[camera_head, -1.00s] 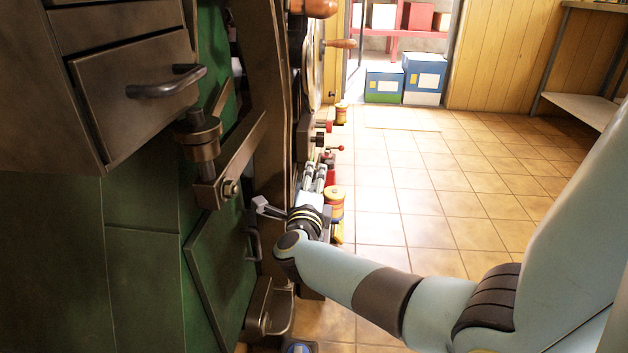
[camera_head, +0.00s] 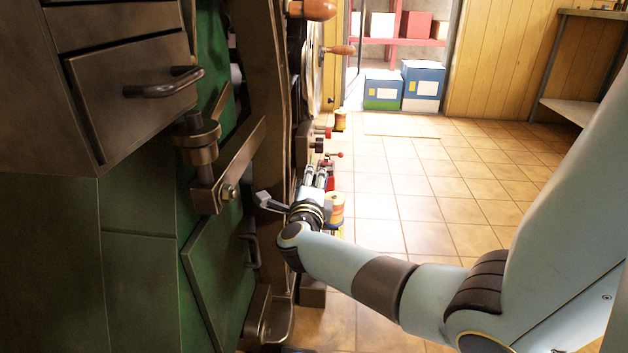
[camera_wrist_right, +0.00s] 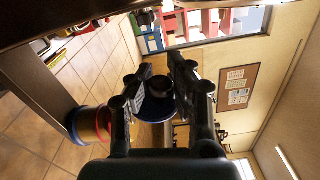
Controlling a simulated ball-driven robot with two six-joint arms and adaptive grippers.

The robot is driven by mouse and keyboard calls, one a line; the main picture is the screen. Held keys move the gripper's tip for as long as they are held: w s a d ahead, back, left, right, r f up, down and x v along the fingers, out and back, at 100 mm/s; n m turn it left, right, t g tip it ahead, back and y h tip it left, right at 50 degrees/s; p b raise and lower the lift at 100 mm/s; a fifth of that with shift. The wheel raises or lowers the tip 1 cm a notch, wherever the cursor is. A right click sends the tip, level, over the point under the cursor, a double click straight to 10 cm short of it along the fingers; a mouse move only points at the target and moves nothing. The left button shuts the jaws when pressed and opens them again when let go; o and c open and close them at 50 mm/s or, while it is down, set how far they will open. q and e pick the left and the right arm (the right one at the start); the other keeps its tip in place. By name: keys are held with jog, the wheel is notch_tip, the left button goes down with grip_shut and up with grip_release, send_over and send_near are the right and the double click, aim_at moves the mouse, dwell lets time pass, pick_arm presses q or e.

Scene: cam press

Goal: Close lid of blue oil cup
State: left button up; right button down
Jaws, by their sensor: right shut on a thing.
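My right gripper (camera_head: 318,178) reaches in along the side of the machine. In the right wrist view, its two dark fingers (camera_wrist_right: 160,88) close from both sides around a dark knob-like part. Behind that part is a round blue piece (camera_wrist_right: 156,110), which looks like the lid of the blue oil cup. The fingers hide much of it, and I cannot tell the lid's angle. In the head view the blue cup is hidden behind my gripper. My left gripper is not in view.
A brass-coloured cup with red and blue rims (camera_wrist_right: 92,122) is left of the fingers in the wrist view. An orange-yellow cup (camera_head: 336,208) stands beside my wrist in the head view. The green machine (camera_head: 140,250) fills the left. The tiled floor (camera_head: 430,200) is clear.

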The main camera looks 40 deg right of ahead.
aim_at(335, 198)
jog(key=shift+s+f, duration=0.1)
jog(key=shift+f, duration=0.1)
